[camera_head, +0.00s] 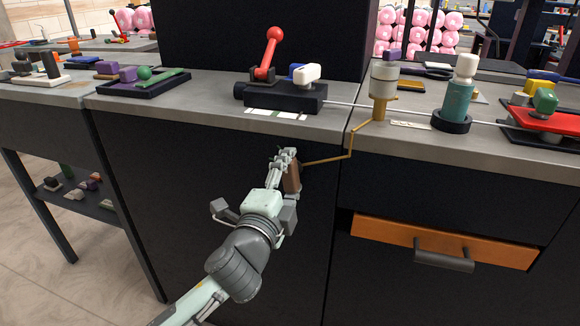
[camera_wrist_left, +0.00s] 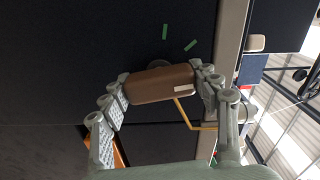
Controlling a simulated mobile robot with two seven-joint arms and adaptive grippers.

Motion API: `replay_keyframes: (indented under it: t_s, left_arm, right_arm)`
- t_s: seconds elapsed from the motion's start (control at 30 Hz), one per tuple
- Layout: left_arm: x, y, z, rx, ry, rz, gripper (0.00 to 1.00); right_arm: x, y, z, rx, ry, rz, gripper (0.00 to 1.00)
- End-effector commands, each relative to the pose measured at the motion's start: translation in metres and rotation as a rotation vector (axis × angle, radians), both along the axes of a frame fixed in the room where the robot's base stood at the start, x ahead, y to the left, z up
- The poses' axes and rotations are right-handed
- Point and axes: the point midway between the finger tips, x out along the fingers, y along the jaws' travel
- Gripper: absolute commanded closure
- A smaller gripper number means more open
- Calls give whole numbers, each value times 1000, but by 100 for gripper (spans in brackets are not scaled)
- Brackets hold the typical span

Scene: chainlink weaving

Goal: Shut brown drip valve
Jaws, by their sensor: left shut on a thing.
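The brown drip valve (camera_head: 293,178) is a brown handle on the dark front panel below the counter edge, with a thin brass pipe (camera_head: 340,157) running from it up to the brass-and-clear container (camera_head: 381,85). My left gripper (camera_head: 286,158) is at the handle, partly covering it in the head view. In the left wrist view the brown handle (camera_wrist_left: 160,84) lies between the two fingers of my left gripper (camera_wrist_left: 162,88), which are shut on its ends. Two green marks (camera_wrist_left: 178,38) show on the dark panel beside the handle. My right gripper is not in view.
On the counter (camera_head: 210,99) stand a black fixture with a red lever (camera_head: 268,52) and a teal bottle (camera_head: 457,100). An orange drawer front (camera_head: 440,240) with a dark handle is at lower right. The panel left of the valve is clear.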

Motion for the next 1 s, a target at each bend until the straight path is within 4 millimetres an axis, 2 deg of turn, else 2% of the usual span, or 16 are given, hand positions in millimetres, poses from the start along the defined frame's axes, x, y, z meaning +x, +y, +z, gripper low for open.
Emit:
replay_keyframes:
  t_s: [0.3,0.83,0.87,1.0]
  left_arm:
    - [0,0,0,115,-37,1,67]
    - [0,0,0,137,-45,1,67]
    - [0,0,0,137,-45,1,37]
    - [0,0,0,136,-45,1,20]
  right_arm:
    - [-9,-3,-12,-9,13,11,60]
    - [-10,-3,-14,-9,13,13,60]
    - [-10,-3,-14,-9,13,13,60]
    - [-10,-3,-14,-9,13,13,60]
